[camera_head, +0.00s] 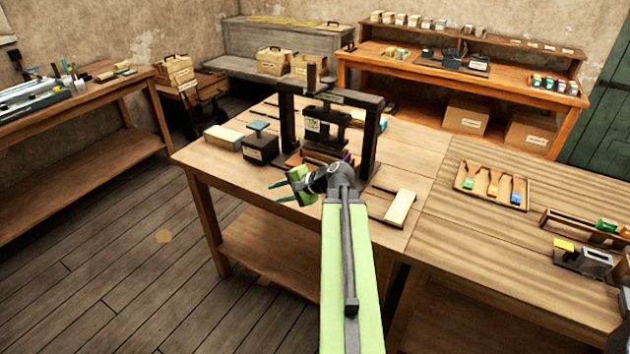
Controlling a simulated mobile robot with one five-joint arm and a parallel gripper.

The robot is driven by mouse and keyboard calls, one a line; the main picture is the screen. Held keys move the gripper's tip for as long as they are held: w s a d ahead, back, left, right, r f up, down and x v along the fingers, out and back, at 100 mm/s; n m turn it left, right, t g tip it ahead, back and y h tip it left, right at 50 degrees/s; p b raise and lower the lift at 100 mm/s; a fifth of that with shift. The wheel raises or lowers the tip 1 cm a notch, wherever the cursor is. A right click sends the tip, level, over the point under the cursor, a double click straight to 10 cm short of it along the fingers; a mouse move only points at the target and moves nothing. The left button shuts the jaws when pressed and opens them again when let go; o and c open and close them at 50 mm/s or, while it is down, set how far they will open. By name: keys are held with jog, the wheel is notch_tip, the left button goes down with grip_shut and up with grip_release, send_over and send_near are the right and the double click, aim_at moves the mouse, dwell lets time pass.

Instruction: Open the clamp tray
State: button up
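My gripper (280,192) is at the end of my green arm, over the front left edge of the middle table. Its two thin green fingers point left with a gap between them, and I see nothing held. A dark press (327,97) with a two-post frame stands on the table behind my gripper. The press's lower front is partly hidden by my arm. Left of it is a dark box (260,152) with a blue-grey top. A shallow wooden tray (465,184) with several coloured items lies to the right. I cannot tell which piece is the clamp tray.
A pale block (400,207) lies right of my arm, and another pale block (223,137) lies at the table's left. A small rack (570,224) and a grey holder (594,262) stand at the right. The striped tabletop (480,235) between is clear.

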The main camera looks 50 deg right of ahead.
aim_at(314, 162)
jog(key=s+d+m+t+h+b, duration=0.1)
jog(key=s+d+m, duration=0.1)
jog(key=d, duration=0.2)
jog(key=s+d+m+t+h+b, duration=0.1)
jog(key=s+d, duration=0.1)
jog(key=d, duration=0.3)
jog(key=s+d+m+t+h+b, duration=0.1)
jog(key=s+d+m, duration=0.1)
jog(key=d, duration=0.2)
jog(key=shift+s+d+m+t, duration=0.3)
jog(key=shift+s, duration=0.05)
jog(key=s+d+r+m+t+h+b, duration=0.1)
jog(key=s+d+r+m+h, duration=0.15)
jog(key=s+d, duration=0.3)
jog(key=shift+m+y, duration=0.25)
jog(key=b+x, duration=0.3)
jog(key=x, duration=1.5)
jog(key=shift+w+d+b, duration=0.2)
jog(key=shift+w+b, duration=0.1)
jog(key=shift+c, duration=0.4)
grip_shut()
